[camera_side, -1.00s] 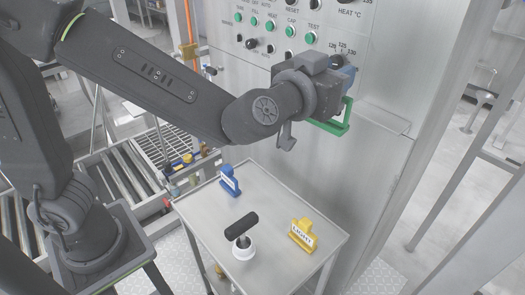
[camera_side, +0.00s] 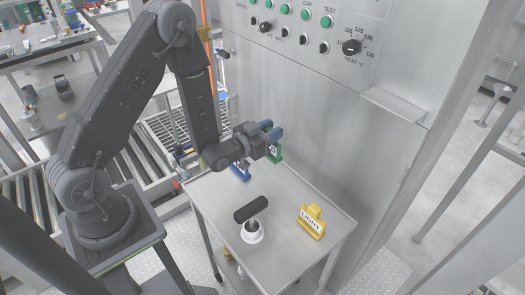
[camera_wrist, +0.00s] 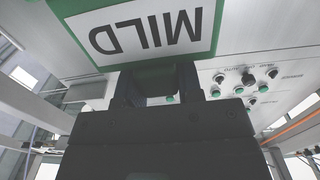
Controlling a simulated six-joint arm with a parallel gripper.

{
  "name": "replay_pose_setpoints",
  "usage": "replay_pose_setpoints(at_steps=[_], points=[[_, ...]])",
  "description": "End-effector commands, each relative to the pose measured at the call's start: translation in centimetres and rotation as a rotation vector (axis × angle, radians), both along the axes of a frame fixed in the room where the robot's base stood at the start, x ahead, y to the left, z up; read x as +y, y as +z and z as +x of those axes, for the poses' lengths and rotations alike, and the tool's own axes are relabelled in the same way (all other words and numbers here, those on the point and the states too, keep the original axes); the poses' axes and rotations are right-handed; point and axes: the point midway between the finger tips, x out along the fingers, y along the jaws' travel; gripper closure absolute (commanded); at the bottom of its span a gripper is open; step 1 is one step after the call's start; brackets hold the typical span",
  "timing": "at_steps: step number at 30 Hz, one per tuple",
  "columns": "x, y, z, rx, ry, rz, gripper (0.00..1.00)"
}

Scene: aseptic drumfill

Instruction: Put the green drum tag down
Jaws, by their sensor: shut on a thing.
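The green drum tag (camera_side: 275,153) is held in my gripper (camera_side: 268,135) above the back of the metal table (camera_side: 290,190), near the cabinet face. In the wrist view the green tag (camera_wrist: 205,8) fills the top, its white label reading MILD upside down. The gripper fingers (camera_wrist: 155,88) are shut on it. In the side view the tag looks upright, and I cannot tell whether its lower edge touches the table. The yellow LIGHT tag (camera_side: 311,222) stands at the table's right.
A black-handled stamp-like tool on a white round base (camera_side: 251,232) stands at the table's front middle. The cabinet with buttons and knobs (camera_side: 352,47) rises behind, with a small ledge (camera_side: 395,106). The table's centre is bare.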

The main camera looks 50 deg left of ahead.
Motion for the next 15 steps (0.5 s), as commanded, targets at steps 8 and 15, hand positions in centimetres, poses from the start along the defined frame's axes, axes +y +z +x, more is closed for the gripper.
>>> replay_pose_setpoints(at_steps=[8,15], points=[[0.0,1.6,-3.1,-0.001,0.000,0.002,1.00],[-1.0,3.0,-2.0,-0.007,0.008,0.002,1.00]])
